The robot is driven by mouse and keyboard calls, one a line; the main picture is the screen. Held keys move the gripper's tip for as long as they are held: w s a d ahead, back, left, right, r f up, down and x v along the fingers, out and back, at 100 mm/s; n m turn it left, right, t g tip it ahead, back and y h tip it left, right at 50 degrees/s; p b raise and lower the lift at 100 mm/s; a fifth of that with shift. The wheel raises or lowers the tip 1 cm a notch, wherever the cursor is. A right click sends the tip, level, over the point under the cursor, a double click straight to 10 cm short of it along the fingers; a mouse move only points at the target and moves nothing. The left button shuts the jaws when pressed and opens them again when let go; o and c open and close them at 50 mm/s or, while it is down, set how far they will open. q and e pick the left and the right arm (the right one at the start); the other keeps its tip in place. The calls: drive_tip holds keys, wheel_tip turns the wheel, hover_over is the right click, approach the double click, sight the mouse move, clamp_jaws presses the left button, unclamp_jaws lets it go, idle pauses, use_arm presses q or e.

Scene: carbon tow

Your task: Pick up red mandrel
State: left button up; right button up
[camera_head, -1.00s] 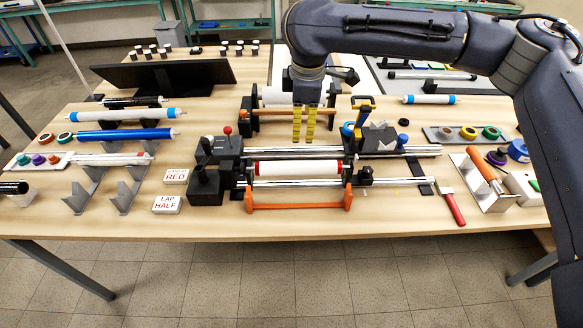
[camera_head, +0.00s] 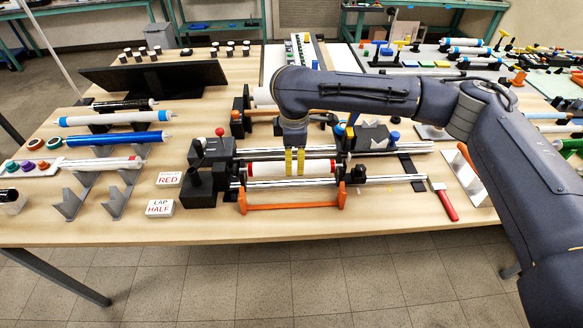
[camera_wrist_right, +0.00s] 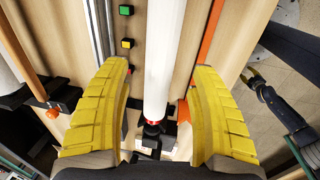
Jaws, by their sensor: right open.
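The red mandrel (camera_head: 320,168), a white roll with red ends, lies level in the black and metal winding rig at mid-table. In the right wrist view the open fingers (camera_wrist_right: 162,72) stand on either side of the white mandrel (camera_wrist_right: 163,40), with a gap visible on both sides. The mandrel's red end (camera_wrist_right: 153,122) shows near the bottom there.
An orange bar (camera_head: 292,207) runs in front of the mandrel, and metal rods run alongside. A "RED" card (camera_head: 169,180) and a "LAP HALF" card (camera_head: 160,207) lie to the left. Racks with a blue roll (camera_head: 115,138) stand further left. A red-handled tool (camera_head: 445,203) lies right.

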sight(293, 167)
drive_tip(key=shift+w+f, duration=0.25)
drive_tip(key=shift+f, duration=1.1)
drive_tip(key=shift+w+f, duration=0.2)
drive_tip(key=shift+f, duration=1.1)
clamp_jaws()
